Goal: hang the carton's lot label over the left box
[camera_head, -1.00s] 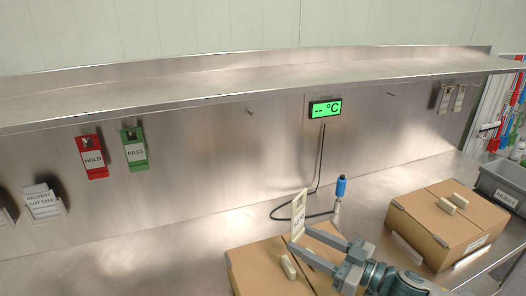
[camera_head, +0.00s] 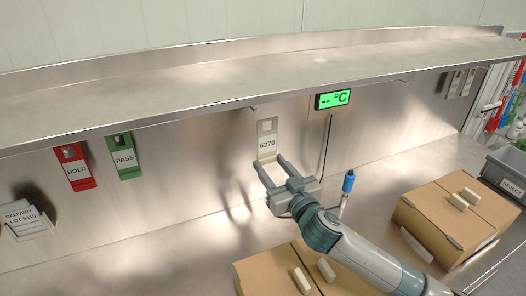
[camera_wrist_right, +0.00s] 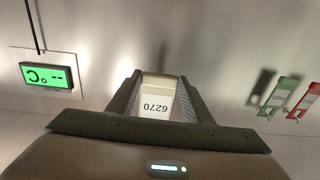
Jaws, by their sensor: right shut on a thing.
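My right gripper (camera_head: 270,171) is shut on a cream lot label (camera_head: 267,146) printed 6270, with a hole near its top. It holds the label upright by its lower part in front of the steel back panel. The label also shows between the fingers in the right wrist view (camera_wrist_right: 157,100). A small peg (camera_head: 250,108) sticks out of the panel just above and left of the label; I cannot tell the gap. The left box (camera_head: 262,275), a brown carton with two pale blocks on top, stands below, partly hidden by my right arm. My left gripper is not in view.
A red HOLD tag (camera_head: 76,169) and a green PASS tag (camera_head: 125,157) hang to the left. A shelf (camera_head: 200,92) overhangs the panel. A temperature display (camera_head: 333,100), a blue-handled probe (camera_head: 348,183) and a second carton (camera_head: 440,235) are to the right.

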